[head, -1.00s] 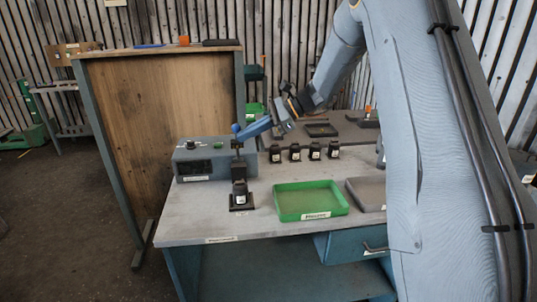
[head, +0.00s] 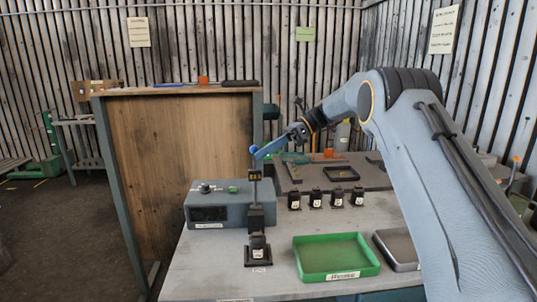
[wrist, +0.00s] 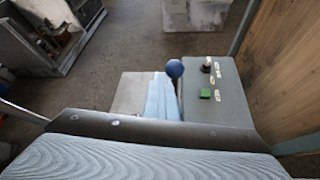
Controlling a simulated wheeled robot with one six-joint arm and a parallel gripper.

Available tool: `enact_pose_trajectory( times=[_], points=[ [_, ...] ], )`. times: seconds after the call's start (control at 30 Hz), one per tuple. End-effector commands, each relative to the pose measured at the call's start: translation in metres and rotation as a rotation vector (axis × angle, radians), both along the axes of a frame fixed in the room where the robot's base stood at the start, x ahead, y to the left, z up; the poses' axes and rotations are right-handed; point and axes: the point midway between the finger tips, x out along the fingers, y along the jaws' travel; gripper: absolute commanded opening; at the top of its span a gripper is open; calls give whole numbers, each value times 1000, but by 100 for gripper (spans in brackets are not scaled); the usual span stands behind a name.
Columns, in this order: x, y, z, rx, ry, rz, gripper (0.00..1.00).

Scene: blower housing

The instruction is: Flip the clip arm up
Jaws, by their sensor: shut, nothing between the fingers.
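The clip arm (head: 254,189) stands upright on its small black base (head: 258,254) at the front of the bench, left of the green tray. A blue ball (head: 254,149) is at its top; a blue ball also shows in the wrist view (wrist: 174,68). My gripper (head: 263,153) is shut and empty, pointing down and left from the right. Its light blue fingers lie right beside the ball; I cannot tell whether they touch it. In the wrist view the fingers (wrist: 161,98) end just below the ball, and the clip arm's shaft is hidden.
A grey control box (head: 216,206) with a knob and green button stands behind and left of the clip. The green tray (head: 336,275), a grey tray (head: 398,247) and several small black clips (head: 315,200) are to the right. A wooden panel (head: 180,170) stands left.

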Motion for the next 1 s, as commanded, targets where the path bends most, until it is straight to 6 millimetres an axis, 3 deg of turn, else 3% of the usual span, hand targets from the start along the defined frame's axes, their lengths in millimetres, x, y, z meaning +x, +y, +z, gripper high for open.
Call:
enact_pose_trajectory(
  times=[0.07, 0.63, 1.0],
  points=[
    [9, 1, 7, 10, -24, -23, 0],
    [10, -5, 11, 10, -29, -31, 0],
    [-17, -18, 4, 3, -12, -18, 0]
  ],
)
